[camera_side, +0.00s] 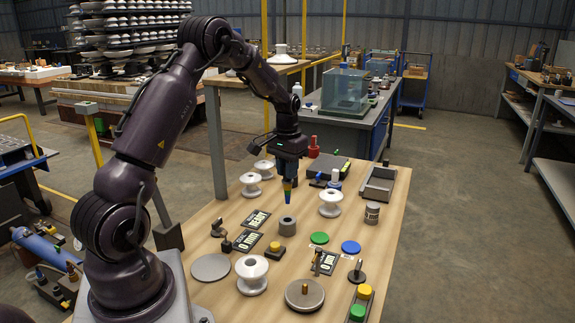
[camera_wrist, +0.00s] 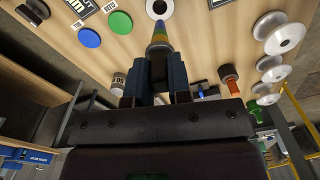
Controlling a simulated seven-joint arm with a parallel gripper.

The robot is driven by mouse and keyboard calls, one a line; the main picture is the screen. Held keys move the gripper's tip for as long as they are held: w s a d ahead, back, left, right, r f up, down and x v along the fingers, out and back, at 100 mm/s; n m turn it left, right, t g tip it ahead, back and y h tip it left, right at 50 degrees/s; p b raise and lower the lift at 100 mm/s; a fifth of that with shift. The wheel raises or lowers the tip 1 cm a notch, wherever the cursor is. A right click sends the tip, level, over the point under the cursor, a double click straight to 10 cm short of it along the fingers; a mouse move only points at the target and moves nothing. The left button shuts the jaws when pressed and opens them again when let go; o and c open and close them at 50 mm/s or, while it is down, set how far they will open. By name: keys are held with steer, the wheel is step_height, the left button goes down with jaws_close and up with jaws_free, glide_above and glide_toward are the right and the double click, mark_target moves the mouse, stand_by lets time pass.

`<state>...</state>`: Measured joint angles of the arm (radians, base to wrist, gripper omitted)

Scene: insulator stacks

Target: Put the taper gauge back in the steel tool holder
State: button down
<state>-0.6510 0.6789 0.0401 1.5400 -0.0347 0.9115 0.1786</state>
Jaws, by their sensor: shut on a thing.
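The taper gauge (camera_side: 287,190) is a narrow cone with coloured bands, blue toward its tip. My gripper (camera_side: 289,170) is shut on its upper end, and the gauge hangs tip down, roughly upright. The steel tool holder (camera_side: 287,225) is a short grey cylinder with a round hole in its top, standing on the wooden table. In the side view the gauge's tip is just above the holder, apart from it. The wrist view shows the banded gauge (camera_wrist: 160,38) between my fingers (camera_wrist: 157,75), pointing toward the holder (camera_wrist: 158,8) at the top edge, partly cut off.
White insulator spools (camera_side: 330,205) stand around the holder, with another (camera_side: 252,275) at the front. A grey tray (camera_side: 378,186) is at the back right.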

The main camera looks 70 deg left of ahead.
mark_target(288, 199)
steer(key=shift+f, duration=2.15)
steer(key=shift+f, duration=2.55)
steer(key=c, duration=1)
jaws_free()
steer(key=shift+r, duration=0.1)
step_height(288, 199, up, 13)
steer(key=shift+s+f, duration=0.1)
